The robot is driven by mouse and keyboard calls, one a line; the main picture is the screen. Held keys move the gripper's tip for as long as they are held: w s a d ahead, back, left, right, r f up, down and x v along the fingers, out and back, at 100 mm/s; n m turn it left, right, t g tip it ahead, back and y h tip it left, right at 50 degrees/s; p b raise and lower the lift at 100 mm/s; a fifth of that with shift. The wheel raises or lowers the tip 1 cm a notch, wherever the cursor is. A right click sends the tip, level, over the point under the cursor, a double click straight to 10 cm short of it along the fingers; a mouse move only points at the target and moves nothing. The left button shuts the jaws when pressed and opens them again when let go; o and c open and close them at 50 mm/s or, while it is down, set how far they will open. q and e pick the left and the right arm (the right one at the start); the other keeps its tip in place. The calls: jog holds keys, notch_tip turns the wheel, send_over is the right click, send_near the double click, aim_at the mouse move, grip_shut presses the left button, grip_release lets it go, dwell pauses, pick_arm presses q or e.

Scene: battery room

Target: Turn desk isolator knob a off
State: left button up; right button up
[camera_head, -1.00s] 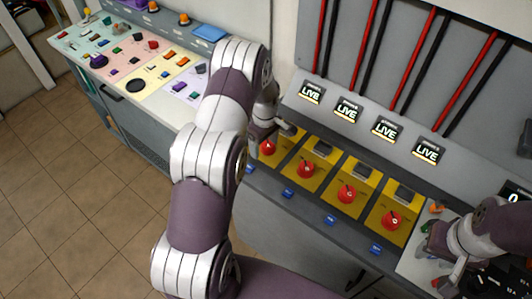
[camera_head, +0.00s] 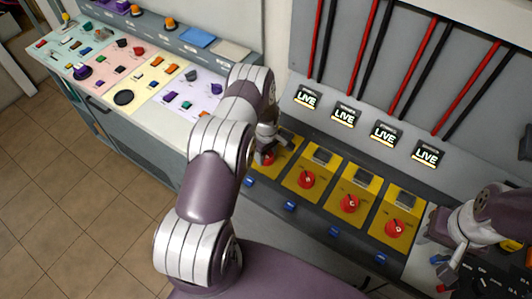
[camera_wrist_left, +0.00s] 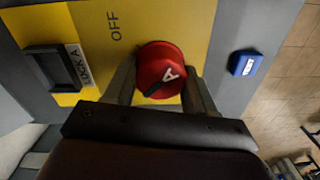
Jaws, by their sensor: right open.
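Desk isolator knob a (camera_wrist_left: 160,68) is a round red knob with a white A on a yellow plate (camera_wrist_left: 98,20). My left gripper (camera_wrist_left: 161,82) has one finger on each side of the knob, with no clear gap at either side. In the head view my left gripper (camera_head: 266,146) reaches down over knob a (camera_head: 265,158), hiding part of it. The leftmost display (camera_head: 307,97) above it reads LIVE. My right gripper (camera_head: 445,262) is open at the right, over the panel.
More red knobs on yellow plates stand to the right: one (camera_head: 306,179), another (camera_head: 349,203) and the rightmost (camera_head: 395,228). Their displays also read LIVE. A coloured control desk (camera_head: 125,75) is at the left.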

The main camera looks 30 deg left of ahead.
pick_arm(q)
jog(key=shift+r, duration=0.15)
jog(key=shift+w, duration=0.1)
jog(key=m+b, duration=0.3)
jog(key=shift+f+b, duration=0.2)
jog(key=shift+b, duration=0.1)
jog(key=m+b, duration=0.3)
jog(key=m, duration=0.1)
jog(key=shift+d+r+m, duration=0.1)
jog(key=shift+m, duration=0.3)
jog(key=m+b, duration=0.2)
jog(key=m, duration=0.2)
jog(key=shift+m+b, duration=0.3)
jog(key=shift+b, duration=0.05)
jog(key=m+b, duration=0.1)
jog(key=m, duration=0.4)
jog(key=shift+r+t+b, duration=0.15)
jog(key=shift+t+b, duration=0.15)
jog(key=shift+m, duration=0.4)
